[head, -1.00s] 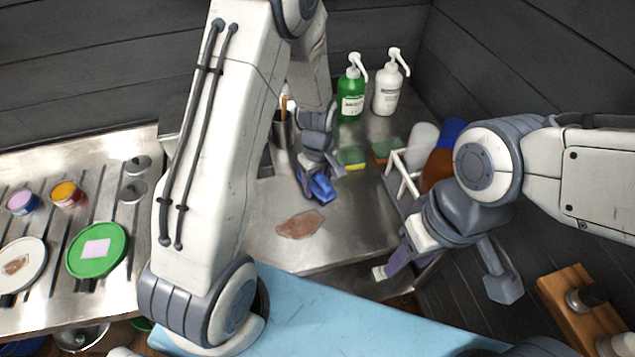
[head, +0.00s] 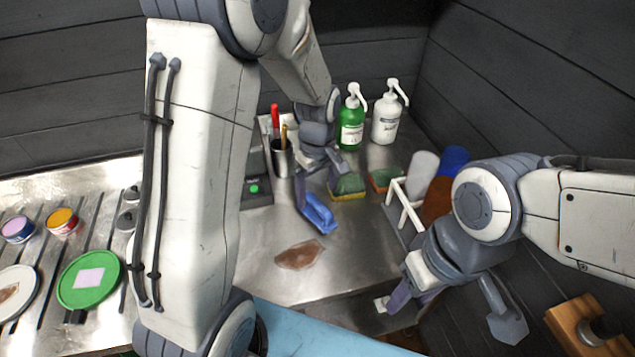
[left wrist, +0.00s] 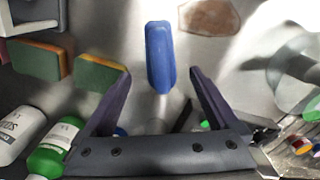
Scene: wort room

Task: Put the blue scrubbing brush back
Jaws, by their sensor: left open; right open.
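The blue scrubbing brush (head: 318,214) lies on the metal counter, between the sponges and a brown stain. My left gripper (head: 312,185) is open just behind and above it in the head view. In the left wrist view the brush (left wrist: 160,50) lies lengthwise, ahead of and centred between the open fingertips (left wrist: 159,76), with nothing gripped. My right gripper (head: 450,305) is open and empty at the counter's front right edge. The brush's bristles are not visible.
Two sponges (head: 347,187) lie behind the brush. A green bottle (head: 350,124) and a white bottle (head: 386,118) stand at the back. A white rack (head: 403,205) is at right, a tool cup (head: 281,160) at left. The brown stain (head: 300,255) lies on clear counter in front.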

